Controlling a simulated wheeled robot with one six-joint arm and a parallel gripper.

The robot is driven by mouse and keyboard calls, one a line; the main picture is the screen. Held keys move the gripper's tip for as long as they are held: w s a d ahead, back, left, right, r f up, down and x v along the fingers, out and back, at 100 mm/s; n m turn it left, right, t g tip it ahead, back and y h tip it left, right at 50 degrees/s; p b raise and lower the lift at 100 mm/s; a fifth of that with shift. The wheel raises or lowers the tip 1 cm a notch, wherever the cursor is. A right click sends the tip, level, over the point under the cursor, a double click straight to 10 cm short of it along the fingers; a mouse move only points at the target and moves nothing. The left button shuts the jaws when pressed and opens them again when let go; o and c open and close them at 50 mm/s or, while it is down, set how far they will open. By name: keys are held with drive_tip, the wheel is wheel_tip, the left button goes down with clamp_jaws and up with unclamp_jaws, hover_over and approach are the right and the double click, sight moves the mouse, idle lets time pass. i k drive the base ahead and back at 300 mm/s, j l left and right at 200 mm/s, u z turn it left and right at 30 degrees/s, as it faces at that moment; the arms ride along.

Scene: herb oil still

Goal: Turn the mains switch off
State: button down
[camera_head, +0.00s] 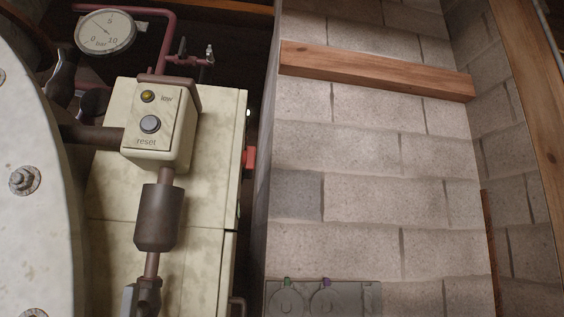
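No part in view is plainly marked as the mains switch. A red part (249,158) juts from the right side of a cream cabinet (110,203); it is seen edge-on, and I cannot tell whether it is the switch or how it is set. A cream control box (174,152) in front of the cabinet has a round grey button marked "reset" (150,124) and a small amber lamp (148,96) marked "low". My gripper is not in view.
A large pale bolted plate (35,180) fills the left edge. A bar gauge (105,32) and red pipe (168,30) are at upper left. A block wall (365,200) with a wooden beam (375,70) is at right. A grey panel (322,298) sits at the bottom.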

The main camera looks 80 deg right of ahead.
sight(248, 160)
drive_tip(key=z, duration=1.85)
